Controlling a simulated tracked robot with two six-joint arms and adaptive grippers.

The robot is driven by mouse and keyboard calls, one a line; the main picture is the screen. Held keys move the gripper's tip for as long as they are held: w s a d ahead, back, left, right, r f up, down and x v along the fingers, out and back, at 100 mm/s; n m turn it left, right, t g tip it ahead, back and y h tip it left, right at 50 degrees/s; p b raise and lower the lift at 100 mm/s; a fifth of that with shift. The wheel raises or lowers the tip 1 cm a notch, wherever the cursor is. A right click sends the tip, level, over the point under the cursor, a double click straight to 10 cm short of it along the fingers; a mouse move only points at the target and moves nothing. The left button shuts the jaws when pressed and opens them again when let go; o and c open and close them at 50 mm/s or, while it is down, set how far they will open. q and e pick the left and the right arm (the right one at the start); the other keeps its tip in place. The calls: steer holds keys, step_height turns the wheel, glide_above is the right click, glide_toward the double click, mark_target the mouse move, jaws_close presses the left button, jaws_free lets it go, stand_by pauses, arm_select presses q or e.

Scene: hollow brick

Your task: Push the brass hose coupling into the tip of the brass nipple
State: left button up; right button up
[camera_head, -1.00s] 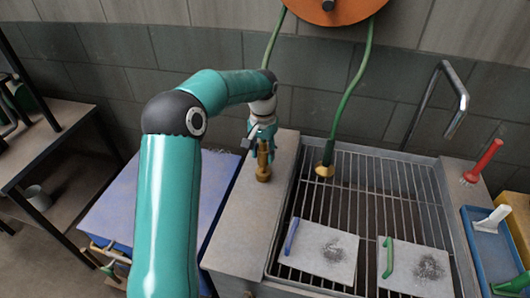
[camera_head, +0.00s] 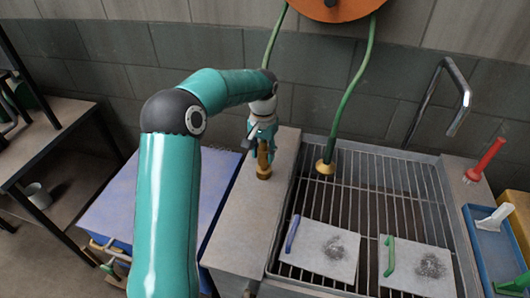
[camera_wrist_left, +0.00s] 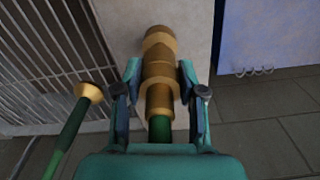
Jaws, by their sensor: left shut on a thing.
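My left gripper (camera_head: 262,138) is shut on the brass hose coupling (camera_wrist_left: 160,98), which has a green hose behind it. It holds the coupling over the stone ledge left of the sink. The brass nipple (camera_head: 263,173) stands upright on that ledge, directly below. In the left wrist view the nipple (camera_wrist_left: 157,42) is in line with the coupling, and the two overlap. I cannot tell how far one is inside the other. The fingers partly hide the coupling in the head view. My right gripper is not in view.
A second green hose with a flared brass end (camera_head: 325,167) hangs from the orange reel (camera_head: 335,8) over the sink grate (camera_head: 350,195).

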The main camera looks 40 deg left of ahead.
arm_select(q)
steer(key=shift+f+b, duration=0.85)
steer(key=shift+f, duration=0.5)
steer(key=o, duration=1.3)
steer(key=shift+r, duration=0.1)
step_height(320, 180, up, 12)
steer(key=shift+f, duration=0.1)
